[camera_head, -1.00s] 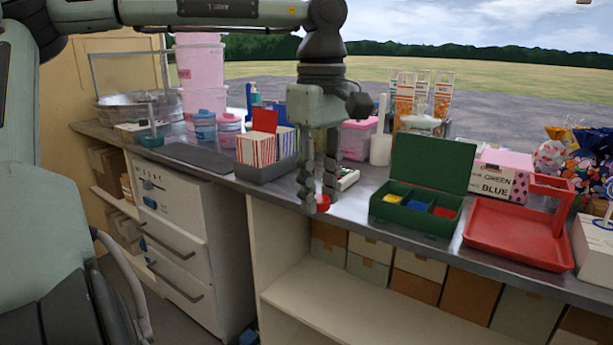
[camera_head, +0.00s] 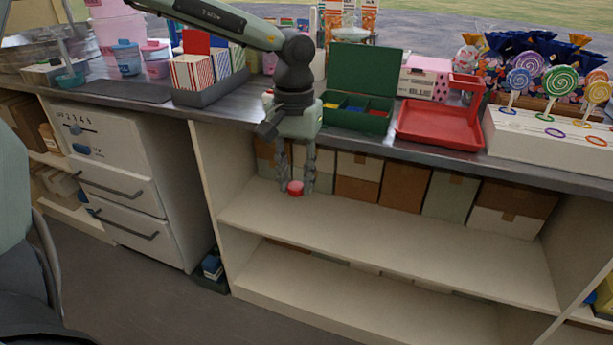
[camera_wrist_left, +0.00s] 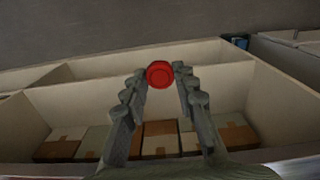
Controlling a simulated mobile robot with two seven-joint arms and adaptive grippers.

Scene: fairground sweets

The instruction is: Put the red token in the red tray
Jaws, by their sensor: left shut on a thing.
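The red token (camera_head: 295,187) is a small round red piece held between the fingertips of my left gripper (camera_head: 296,188). In the head view it hangs below the counter's front edge, in front of the open shelves. In the left wrist view the red token (camera_wrist_left: 160,74) sits between the two fingertips (camera_wrist_left: 161,72). The red tray (camera_head: 440,127) is on the counter to the right of the gripper, with a raised red post and small shelf at its back right. My right gripper is not in view.
A green box (camera_head: 357,121) with an open lid and coloured contents stands left of the red tray. A lollipop stand (camera_head: 548,142) is to its right. Striped boxes (camera_head: 190,73) sit in a grey tray at left. The counter edge (camera_head: 400,148) lies above the shelves.

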